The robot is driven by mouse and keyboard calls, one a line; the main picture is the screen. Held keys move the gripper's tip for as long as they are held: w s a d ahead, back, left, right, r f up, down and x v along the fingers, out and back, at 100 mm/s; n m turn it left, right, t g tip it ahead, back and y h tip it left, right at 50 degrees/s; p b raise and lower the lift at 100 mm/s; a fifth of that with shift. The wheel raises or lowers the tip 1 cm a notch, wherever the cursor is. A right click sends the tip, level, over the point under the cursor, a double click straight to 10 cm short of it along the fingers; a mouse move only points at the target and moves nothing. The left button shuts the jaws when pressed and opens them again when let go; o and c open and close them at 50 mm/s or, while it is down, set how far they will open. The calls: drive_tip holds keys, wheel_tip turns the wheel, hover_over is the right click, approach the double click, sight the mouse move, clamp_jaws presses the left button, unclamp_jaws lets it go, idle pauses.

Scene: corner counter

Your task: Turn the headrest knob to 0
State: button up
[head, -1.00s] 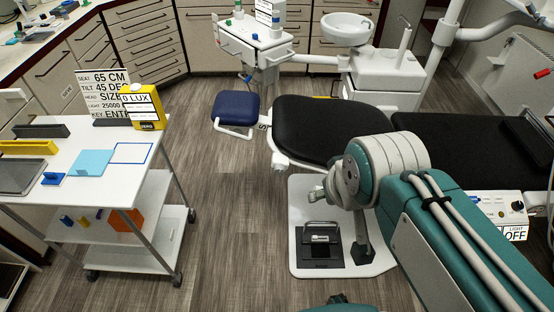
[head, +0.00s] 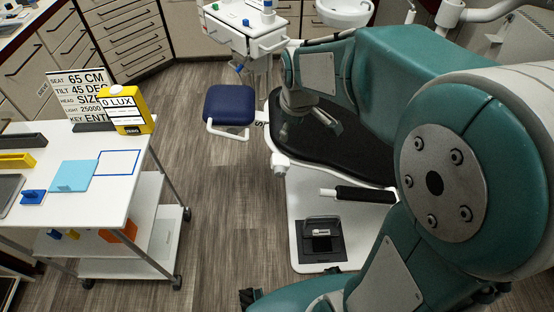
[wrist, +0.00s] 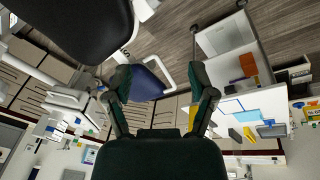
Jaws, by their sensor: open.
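I cannot make out the headrest knob in either view. The black dental chair (head: 345,155) is in the middle of the head view, and my arm covers its right part, where the headrest end would be. My gripper (head: 309,126) hangs over the seat near its left end. In the wrist view my gripper (wrist: 160,88) has its two fingers spread with nothing between them; the blue stool shows behind. A sign (head: 75,95) on the white cart reads SEAT 65 CM, TILT 45 DEG, with a HEAD SIZE line partly covered by a yellow meter (head: 127,112).
The white cart (head: 125,195) stands at left. A blue stool (head: 229,104) is beside the chair. A black pedal (head: 320,243) sits on the chair's white base plate. A white cabinet unit (head: 255,40) and basin (head: 343,10) are behind. The floor between cart and chair is clear.

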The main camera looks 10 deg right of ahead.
drive_tip(key=w+f+n+g, duration=0.1)
drive_tip(key=w+f+n, duration=0.4)
drive_tip(key=f, duration=0.4)
drive_tip(key=n+g, duration=0.2)
drive_tip(key=n, duration=0.1)
hover_over(280, 168)
wheel_tip(280, 168, down, 12)
drive_tip(key=shift+r, duration=0.1)
wheel_tip(280, 168, down, 11)
clamp_jaws()
